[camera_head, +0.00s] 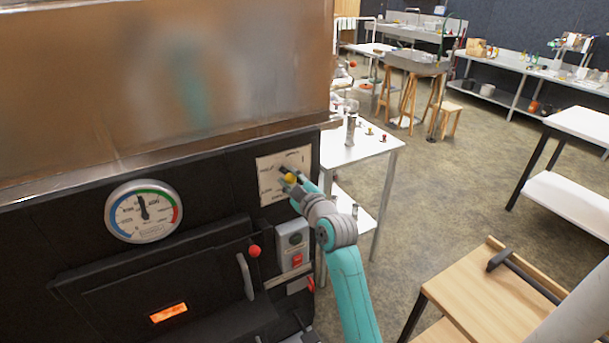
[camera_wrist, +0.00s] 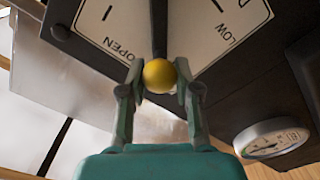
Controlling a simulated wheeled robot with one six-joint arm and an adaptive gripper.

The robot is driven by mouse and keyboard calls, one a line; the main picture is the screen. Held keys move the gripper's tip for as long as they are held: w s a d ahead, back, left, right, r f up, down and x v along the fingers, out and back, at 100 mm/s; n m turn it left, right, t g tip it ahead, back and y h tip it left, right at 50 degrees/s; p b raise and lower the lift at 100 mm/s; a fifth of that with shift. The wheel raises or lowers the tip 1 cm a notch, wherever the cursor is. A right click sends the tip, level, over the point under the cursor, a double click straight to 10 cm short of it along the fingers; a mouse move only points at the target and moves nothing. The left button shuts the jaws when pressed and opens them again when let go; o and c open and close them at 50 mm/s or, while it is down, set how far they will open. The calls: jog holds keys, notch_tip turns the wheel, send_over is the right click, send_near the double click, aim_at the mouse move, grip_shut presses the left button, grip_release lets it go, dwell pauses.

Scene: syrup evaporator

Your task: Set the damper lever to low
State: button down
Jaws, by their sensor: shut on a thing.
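The damper lever is a dark bar (camera_wrist: 159,38) with a round yellow knob (camera_wrist: 159,76); the knob also shows in the head view (camera_head: 290,178). It stands in front of a pale label plate (camera_head: 268,183) on the evaporator's black front. In the wrist view the plate (camera_wrist: 205,22) reads OPEN at left and LOW at right, and the lever lies between these two words. My gripper (camera_wrist: 160,82) is shut on the yellow knob, one finger on each side. In the head view my gripper (camera_head: 291,182) partly covers the plate and lever.
Left of the plate are a round gauge (camera_head: 144,211) and a firebox door with a red-knobbed handle (camera_head: 254,251). A grey switch box (camera_head: 292,246) is just below my gripper. A white table (camera_head: 350,150) stands close at right; open floor (camera_head: 440,200) lies beyond.

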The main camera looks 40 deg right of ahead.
jog(key=a+f+n, duration=0.3)
jog(key=f+n, duration=0.5)
jog(key=n, duration=0.1)
jog(key=shift+w, duration=0.45)
jog(key=shift+f+n, duration=0.1)
jog(key=shift+n, duration=0.2)
jog(key=c, duration=0.8)
grip_release()
jog(key=shift+d, duration=0.1)
jog(key=shift+s, duration=0.1)
jog(key=v, duration=1.2)
